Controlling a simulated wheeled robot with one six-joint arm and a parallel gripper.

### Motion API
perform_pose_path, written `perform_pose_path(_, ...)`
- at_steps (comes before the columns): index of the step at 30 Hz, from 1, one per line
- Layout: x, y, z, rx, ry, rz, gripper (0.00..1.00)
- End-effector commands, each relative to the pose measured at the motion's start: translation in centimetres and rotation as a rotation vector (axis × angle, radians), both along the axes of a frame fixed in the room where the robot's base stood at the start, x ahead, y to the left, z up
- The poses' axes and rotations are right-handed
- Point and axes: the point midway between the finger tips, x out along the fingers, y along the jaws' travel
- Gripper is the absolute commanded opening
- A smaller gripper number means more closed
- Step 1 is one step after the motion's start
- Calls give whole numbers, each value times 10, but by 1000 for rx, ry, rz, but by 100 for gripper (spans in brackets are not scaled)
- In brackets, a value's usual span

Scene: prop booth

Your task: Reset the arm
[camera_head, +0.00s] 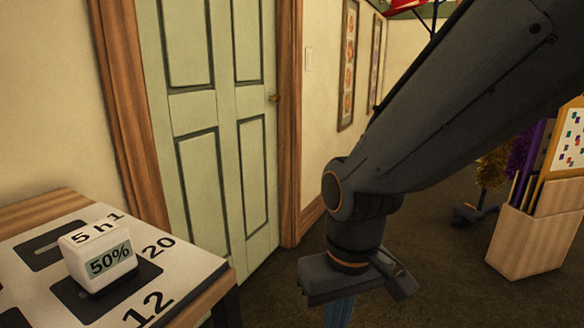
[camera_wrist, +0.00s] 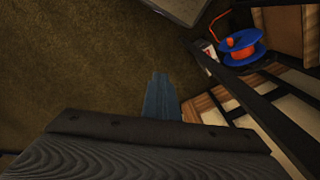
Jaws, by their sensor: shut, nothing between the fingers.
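My arm comes in from the upper right in the head view and bends down at its wrist. My gripper (camera_head: 340,312) points down at the bottom edge, to the right of the table, with its fingertips cut off by the frame. In the wrist view, the blue-grey fingers of my gripper (camera_wrist: 159,82) are together and empty above the brown floor. They touch nothing that I can see.
A wooden table (camera_head: 48,208) at lower left has a printed mat (camera_head: 195,262) and a white block (camera_head: 97,255) reading "50%". A green door (camera_head: 205,120) is behind. A box (camera_head: 527,238) stands right. The wrist view shows a blue-and-orange reel (camera_wrist: 243,47) beside dark bars.

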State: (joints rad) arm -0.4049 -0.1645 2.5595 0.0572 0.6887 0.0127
Motion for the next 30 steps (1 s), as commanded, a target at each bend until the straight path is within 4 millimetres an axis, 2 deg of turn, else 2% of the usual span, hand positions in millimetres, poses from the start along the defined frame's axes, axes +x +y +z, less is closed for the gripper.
perform_pose_path(7,-28,19,12,-6,40,81,0)
perform_pose_path(22,-22,-9,52,-15,40,-18,0)
perform_pose_path(30,-21,-41,97,-25,42,-120,0)
